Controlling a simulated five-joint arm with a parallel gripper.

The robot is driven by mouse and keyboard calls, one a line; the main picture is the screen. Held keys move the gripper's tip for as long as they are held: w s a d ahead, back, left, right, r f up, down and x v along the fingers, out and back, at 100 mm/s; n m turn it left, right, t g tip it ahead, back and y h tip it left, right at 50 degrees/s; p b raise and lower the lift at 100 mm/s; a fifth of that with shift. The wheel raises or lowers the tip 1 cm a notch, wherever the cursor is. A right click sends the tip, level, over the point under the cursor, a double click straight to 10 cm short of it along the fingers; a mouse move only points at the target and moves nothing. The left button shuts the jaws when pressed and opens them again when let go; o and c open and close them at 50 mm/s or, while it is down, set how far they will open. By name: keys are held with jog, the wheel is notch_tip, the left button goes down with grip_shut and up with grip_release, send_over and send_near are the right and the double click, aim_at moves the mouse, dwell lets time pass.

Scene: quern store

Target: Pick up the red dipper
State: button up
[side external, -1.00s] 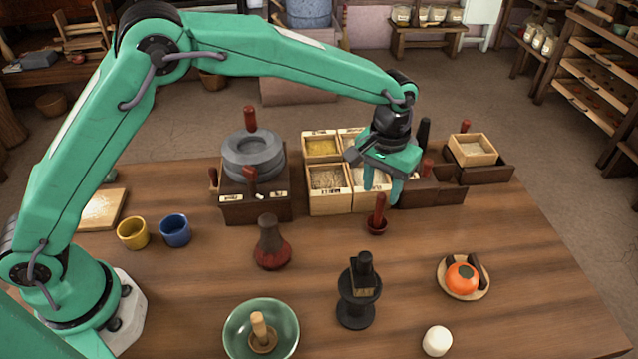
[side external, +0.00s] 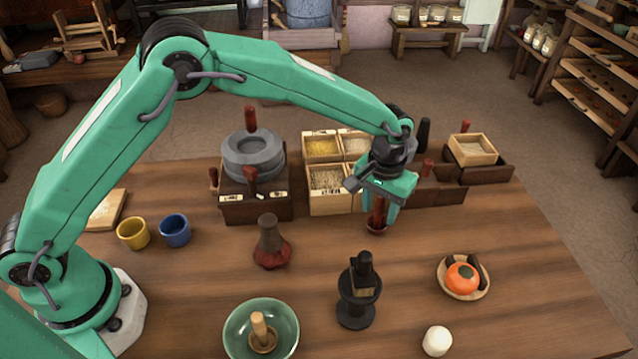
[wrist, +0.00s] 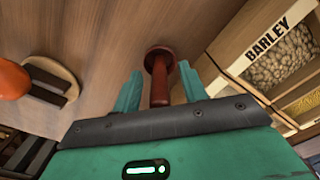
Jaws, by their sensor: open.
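The red dipper (side external: 377,226) stands upright on the table, its handle up and its small round cup at the bottom. My gripper (side external: 378,208) is over it, with the open fingers low around the handle. In the wrist view the dipper (wrist: 159,75) shows its handle between the two open fingers of my gripper (wrist: 156,92), with a gap on each side. The round cup lies beyond the fingertips. In the side view the fingers and wrist hide the upper handle.
Behind the dipper is a divided grain box (side external: 328,181); its barley label shows in the wrist view (wrist: 267,42). A black stand (side external: 356,306) is in front, and a plate with an orange fruit (side external: 462,278) is at right.

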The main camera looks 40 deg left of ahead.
jog(key=shift+c, duration=0.4)
grip_shut()
jog(key=shift+r, duration=0.15)
jog(key=shift+r, duration=0.45)
notch_tip(320, 180, up, 3)
jog(key=shift+r, duration=0.15)
jog(key=s+d+r, duration=0.6)
jog(key=s, duration=0.4)
jog(key=shift+r, duration=0.3)
